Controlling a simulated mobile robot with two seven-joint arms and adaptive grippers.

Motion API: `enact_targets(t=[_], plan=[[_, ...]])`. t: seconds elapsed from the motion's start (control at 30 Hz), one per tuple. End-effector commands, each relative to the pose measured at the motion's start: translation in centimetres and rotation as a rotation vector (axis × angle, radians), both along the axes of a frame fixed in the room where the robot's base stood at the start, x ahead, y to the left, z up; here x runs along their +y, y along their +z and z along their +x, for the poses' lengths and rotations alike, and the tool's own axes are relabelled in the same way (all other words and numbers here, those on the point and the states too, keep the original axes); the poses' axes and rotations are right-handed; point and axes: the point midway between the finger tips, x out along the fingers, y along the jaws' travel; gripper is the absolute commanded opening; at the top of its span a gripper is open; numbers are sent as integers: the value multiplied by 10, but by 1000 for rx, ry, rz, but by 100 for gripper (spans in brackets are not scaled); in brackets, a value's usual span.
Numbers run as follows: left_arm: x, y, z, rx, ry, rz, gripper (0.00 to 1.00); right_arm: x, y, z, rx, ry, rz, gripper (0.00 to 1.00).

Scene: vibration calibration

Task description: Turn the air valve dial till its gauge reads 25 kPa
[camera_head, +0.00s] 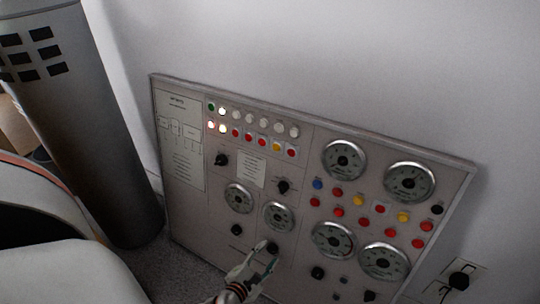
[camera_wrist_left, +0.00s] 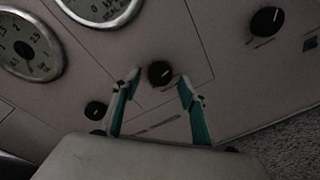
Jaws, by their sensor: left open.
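A grey control panel (camera_head: 183,225) leans by the wall in the head view. My left gripper (camera_head: 266,254) is open at its lower middle edge. In the left wrist view, a small black dial (camera_wrist_left: 160,72) with a pale pointer mark sits between and just beyond the two fingertips (camera_wrist_left: 160,86). It also shows in the head view (camera_head: 273,247). I cannot tell whether the fingers touch it. A round gauge (camera_head: 279,217) is just above this dial; the wrist view cuts it off (camera_wrist_left: 100,10). Its reading and the dial's label are not legible. My right gripper is not in view.
Other black knobs (camera_head: 270,186) (camera_wrist_left: 266,21) (camera_wrist_left: 96,110) sit nearby. More gauges (camera_head: 344,160), coloured buttons and lamps (camera_head: 262,139) fill the panel. A dark grey cylinder (camera_head: 90,120) stands at left. A wall socket (camera_head: 459,281) is at lower right.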

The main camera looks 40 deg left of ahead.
Motion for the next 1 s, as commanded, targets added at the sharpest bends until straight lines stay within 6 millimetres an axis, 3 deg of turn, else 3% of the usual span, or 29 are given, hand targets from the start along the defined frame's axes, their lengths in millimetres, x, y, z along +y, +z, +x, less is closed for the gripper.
enact_targets(t=[0.37,0.53,1.0], plan=[[2,-2,8,-1,1,-2,43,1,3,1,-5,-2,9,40],[2,-2,8,-1,1,-2,4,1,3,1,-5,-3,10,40],[2,-6,5,-12,16,-71,5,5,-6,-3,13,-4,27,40]])
